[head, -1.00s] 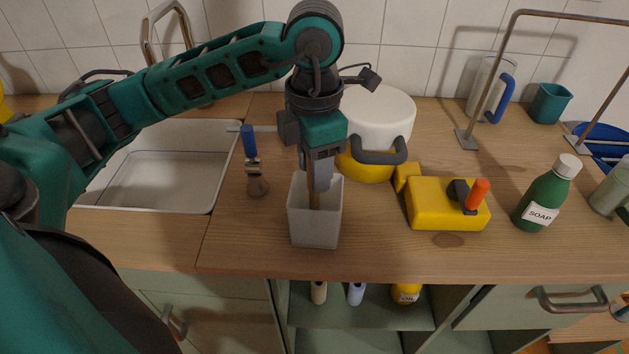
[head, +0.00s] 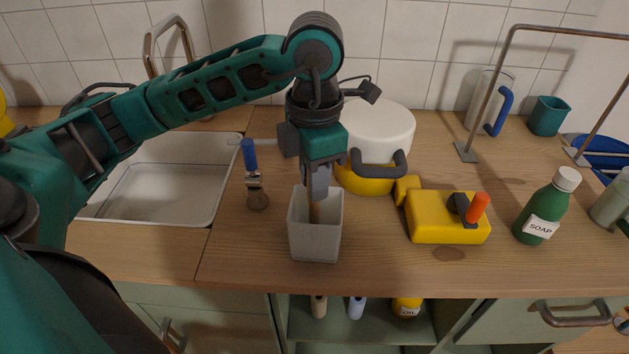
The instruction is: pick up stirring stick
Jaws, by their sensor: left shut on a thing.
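The stirring stick (head: 314,212) is a thin brown wooden stick standing nearly upright in a square, light grey open container (head: 315,243) on the counter. My left gripper (head: 318,192) points straight down over the container's mouth and is shut on the upper part of the stick. The stick's lower end is hidden inside the container, and its top is hidden by the fingers. My right gripper is not in view.
Right of the container are a white and yellow pot-like thing (head: 378,132) and a yellow block with an orange knob (head: 435,218). A green soap bottle (head: 545,208) and metal rack (head: 497,85) are right.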

